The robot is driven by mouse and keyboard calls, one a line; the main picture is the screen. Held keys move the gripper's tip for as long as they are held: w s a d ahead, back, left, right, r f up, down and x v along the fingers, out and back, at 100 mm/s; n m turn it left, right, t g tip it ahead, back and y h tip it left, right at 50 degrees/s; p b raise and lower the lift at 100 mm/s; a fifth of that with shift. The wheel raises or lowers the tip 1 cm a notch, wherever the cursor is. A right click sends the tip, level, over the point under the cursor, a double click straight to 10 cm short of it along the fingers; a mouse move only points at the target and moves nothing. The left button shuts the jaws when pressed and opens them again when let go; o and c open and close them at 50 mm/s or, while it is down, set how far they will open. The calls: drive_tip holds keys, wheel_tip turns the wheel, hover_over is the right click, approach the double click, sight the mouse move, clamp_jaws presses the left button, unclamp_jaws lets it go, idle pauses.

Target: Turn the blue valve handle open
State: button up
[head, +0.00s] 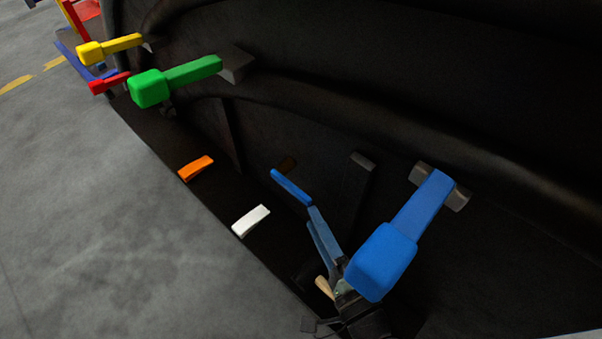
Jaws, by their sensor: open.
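Two blue handles show on the right side of the dark nosecone. One is a thick blue lever (384,263) with a block-shaped end, running up and right to a grey mount on the dark wall. The other is a thin bent blue handle (291,187) to its left. Its shaded, blue-grey lower part runs down to a dark fitting (350,305) beside a short tan piece. The block end partly covers this fitting. I cannot tell from the picture which is the valve handle. I make out no gripper for certain, and nothing is seen holding either handle.
A green lever (177,80), a yellow lever (108,49) and a red lever (109,83) stick out at the upper left. An orange bar (196,168) and a white bar (251,220) sit along the dark lower edge. Grey floor (100,230) at the left is clear.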

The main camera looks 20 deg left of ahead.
sight(295, 187)
drive_tip(key=x, duration=1)
drive_tip(key=shift+w+a, duration=0.25)
drive_tip(key=shift+a, duration=0.1)
clamp_jaws()
idle(0.8)
